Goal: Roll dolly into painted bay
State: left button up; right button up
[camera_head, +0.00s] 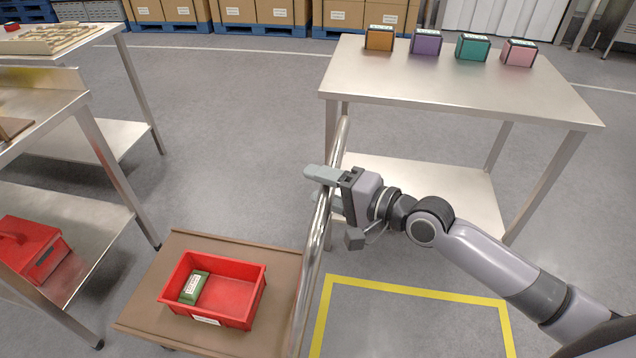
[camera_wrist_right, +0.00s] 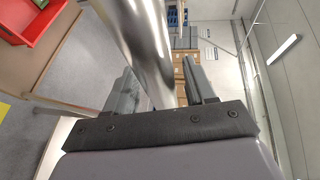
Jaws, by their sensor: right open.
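The dolly (camera_head: 185,255) has a brown deck and a shiny metal push handle (camera_head: 320,225) along its right side. A red bin (camera_head: 232,308) with a green box (camera_head: 194,288) inside stands on the deck. The painted bay is a yellow outline (camera_head: 415,291) on the floor, just right of the dolly. My right gripper (camera_head: 322,187) is at the handle with its fingers on either side of the bar. In the right wrist view the handle (camera_wrist_right: 147,45) passes between the open fingers (camera_wrist_right: 160,90). My left gripper is not in view.
A metal table (camera_head: 450,85) with several coloured boxes stands behind the bay. Metal benches (camera_head: 100,150) stand at the left, one with a red toolbox (camera_head: 32,248) on its lower shelf. Grey floor between benches and table is clear. Pallets of cartons (camera_head: 265,12) line the back.

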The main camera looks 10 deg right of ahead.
jog(key=shift+w+a+f, duration=0.1)
jog(key=shift+w+a, duration=0.25)
grip_shut()
dwell(1.3)
